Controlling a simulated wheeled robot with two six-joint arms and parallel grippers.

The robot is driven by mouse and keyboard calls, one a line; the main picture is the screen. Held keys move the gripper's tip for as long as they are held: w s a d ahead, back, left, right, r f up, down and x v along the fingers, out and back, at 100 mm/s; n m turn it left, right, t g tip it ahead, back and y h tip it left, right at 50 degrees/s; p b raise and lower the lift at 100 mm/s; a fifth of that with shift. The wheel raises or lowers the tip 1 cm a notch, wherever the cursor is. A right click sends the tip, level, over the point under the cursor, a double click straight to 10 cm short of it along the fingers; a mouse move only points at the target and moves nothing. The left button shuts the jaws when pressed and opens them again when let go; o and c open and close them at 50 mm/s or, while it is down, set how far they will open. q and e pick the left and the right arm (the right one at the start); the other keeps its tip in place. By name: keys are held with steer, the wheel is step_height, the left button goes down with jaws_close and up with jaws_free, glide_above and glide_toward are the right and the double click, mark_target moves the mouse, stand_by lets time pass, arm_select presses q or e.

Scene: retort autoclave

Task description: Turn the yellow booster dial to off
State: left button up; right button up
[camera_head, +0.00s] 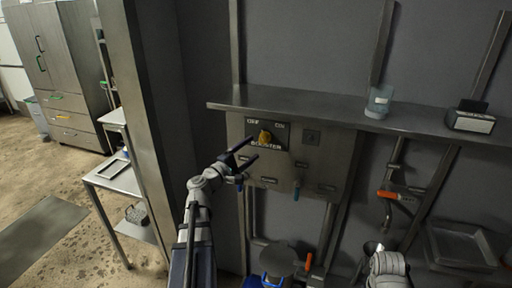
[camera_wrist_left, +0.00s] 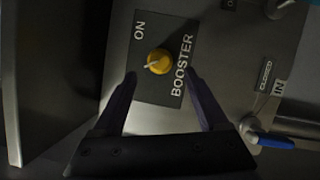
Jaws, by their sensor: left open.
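The yellow booster dial (camera_head: 265,137) sits on a dark plate (camera_head: 281,128) marked OFF, ON and BOOSTER, on a grey wall panel under a steel shelf. In the left wrist view the dial (camera_wrist_left: 158,62) is round with a pale pointer line; the ON label shows above it and BOOSTER beside it. My left gripper (camera_head: 243,153) is open and empty, just in front of the plate and a little left of and below the dial. In the left wrist view its two fingers (camera_wrist_left: 160,85) reach toward the dial without touching it. My right gripper is not visible; part of my right arm shows at the bottom right.
The steel shelf (camera_head: 330,110) juts out above the panel and holds a clear cup (camera_head: 379,101) and a small dark-topped box (camera_head: 470,117). An orange-handled valve (camera_head: 393,195) is at the right. Open floor lies at the left.

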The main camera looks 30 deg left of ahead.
arm_select(q)
steer(key=shift+s, duration=0.25)
stand_by(0.3)
steer(key=w+d+f+m+g+h, duration=0.1)
steer(key=d+f+m+g+h, duration=0.25)
steer(key=d, duration=0.55)
steer(key=w+d+f+m+g+h, duration=0.1)
steer(key=d+f+m+g+h, duration=0.2)
steer(key=d, duration=0.6)
steer(key=s+d+f+m+g, duration=0.3)
steer(key=d+f+m, duration=0.15)
steer(key=d, duration=0.25)
steer(key=s+d+f+m+g, duration=0.3)
steer(key=d+f, duration=0.2)
steer(key=d, duration=0.2)
steer(key=s+d+f+m+g+y, duration=0.3)
steer(key=s+f+m+y, duration=0.1)
steer(key=s, duration=0.4)
steer(key=s+d+f+m+g+y, duration=0.3)
steer(key=s+f+m+g+y, duration=0.1)
steer(key=s, duration=0.4)
steer(key=shift+d+m+y, duration=0.2)
steer(key=shift+m+y, duration=0.4)
steer(key=shift+y, duration=0.65)
